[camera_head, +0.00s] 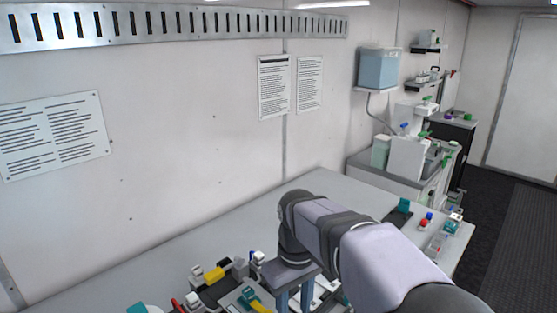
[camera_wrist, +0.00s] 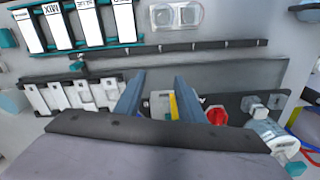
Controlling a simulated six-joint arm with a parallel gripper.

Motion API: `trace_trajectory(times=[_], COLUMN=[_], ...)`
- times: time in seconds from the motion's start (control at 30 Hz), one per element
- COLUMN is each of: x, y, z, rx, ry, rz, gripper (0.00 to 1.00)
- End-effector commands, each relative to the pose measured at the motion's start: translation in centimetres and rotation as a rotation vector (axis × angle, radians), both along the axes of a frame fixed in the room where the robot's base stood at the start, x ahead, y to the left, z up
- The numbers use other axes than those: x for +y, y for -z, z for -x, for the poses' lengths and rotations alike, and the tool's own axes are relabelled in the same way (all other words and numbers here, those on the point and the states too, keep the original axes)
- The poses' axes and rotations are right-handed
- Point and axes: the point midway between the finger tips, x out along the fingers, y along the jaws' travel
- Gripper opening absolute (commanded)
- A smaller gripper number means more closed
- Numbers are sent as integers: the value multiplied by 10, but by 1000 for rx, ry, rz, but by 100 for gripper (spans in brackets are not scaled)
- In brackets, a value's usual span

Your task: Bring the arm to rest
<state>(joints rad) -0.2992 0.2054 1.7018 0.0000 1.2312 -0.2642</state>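My gripper (camera_head: 294,297) hangs from my arm over the front part of the grey bench (camera_head: 180,259), pointing down. In the wrist view, the two blue-grey fingers of my gripper (camera_wrist: 159,92) stand apart with a clear gap between them. No held object shows in the gap. Behind the gap are a small grey block (camera_wrist: 160,104) and a yellow strip (camera_wrist: 173,106), which look to be on the equipment below. The fingertips' exact height above it cannot be told. The lower part of the head view cuts off what is under the gripper.
White labelled cards (camera_wrist: 87,24), a row of white levers (camera_wrist: 75,95), a red knob (camera_wrist: 217,115) and a white cylinder (camera_wrist: 270,133) surround the fingers in the wrist view. Small parts (camera_head: 423,222) lie at the bench's right end. The back of the bench is clear.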

Motion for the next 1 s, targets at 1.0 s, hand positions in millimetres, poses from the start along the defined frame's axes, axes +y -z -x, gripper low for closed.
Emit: trace_trajectory(times=[1.0], x=[-116], y=[123], z=[156], rx=[2], ry=[564], rz=[0], gripper=[36])
